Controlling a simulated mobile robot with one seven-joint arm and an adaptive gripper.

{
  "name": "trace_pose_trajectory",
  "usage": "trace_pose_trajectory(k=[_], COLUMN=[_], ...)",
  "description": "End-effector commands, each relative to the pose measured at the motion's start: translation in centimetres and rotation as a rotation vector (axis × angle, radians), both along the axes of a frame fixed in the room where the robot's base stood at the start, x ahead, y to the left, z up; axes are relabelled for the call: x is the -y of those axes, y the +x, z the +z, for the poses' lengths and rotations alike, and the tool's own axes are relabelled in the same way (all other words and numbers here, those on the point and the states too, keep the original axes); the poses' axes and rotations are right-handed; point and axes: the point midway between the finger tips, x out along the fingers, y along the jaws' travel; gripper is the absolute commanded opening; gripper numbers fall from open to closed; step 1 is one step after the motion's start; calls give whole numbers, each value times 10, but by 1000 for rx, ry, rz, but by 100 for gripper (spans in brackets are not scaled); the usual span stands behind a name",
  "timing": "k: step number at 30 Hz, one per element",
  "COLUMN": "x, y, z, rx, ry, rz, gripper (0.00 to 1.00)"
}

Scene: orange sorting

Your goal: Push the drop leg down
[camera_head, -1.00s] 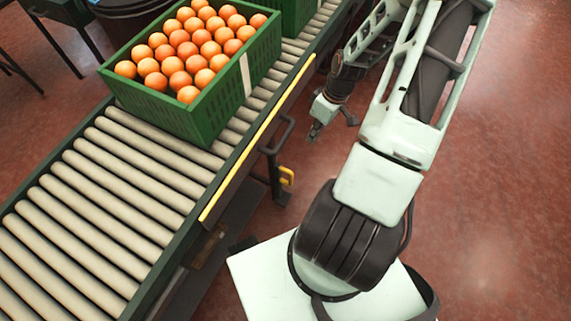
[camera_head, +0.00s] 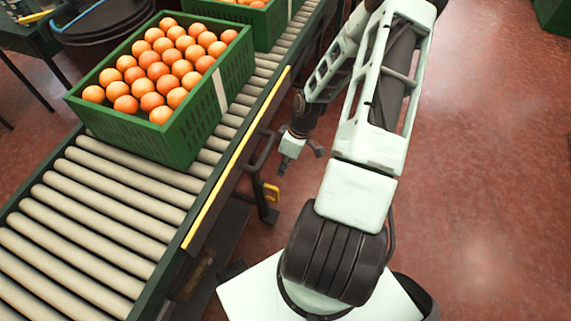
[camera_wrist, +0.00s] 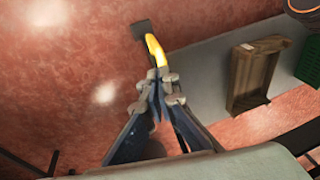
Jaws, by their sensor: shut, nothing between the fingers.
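The drop leg appears to be the dark post (camera_head: 262,204) under the conveyor's near side, with a yellow loop-shaped piece (camera_head: 271,192) on it. In the wrist view a yellow bar (camera_wrist: 155,50) runs from a dark foot-like block (camera_wrist: 141,29) to just beyond my fingertips. My gripper (camera_head: 283,170) is shut and empty, pointing down beside the conveyor, just above and right of the yellow piece in the head view. In the wrist view the fingertips of my gripper (camera_wrist: 160,80) meet next to the yellow bar's near end. I cannot tell whether they touch it.
The roller conveyor (camera_head: 100,212) has a yellow edge strip (camera_head: 235,165) and a dark side handle (camera_head: 262,150) near my gripper. A green crate (camera_head: 190,137) of oranges stands on the rollers. A brown box (camera_wrist: 238,80) lies right in the wrist view.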

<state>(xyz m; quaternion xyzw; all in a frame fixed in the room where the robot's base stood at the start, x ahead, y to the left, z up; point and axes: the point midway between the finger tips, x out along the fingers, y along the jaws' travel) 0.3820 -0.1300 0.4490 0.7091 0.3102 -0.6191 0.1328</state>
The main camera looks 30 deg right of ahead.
Motion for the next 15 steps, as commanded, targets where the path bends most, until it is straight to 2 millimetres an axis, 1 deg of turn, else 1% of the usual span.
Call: trace_pose_trajectory(k=[1,6,10,15], x=[-4,-12,-17,-20], y=[0,2,2,3], z=[-16,-47,-62,-70], rx=[-3,-1,-2,0], ry=[1,0,0,-1], rz=[2,0,-1,-1], gripper=[0,0,0,0])
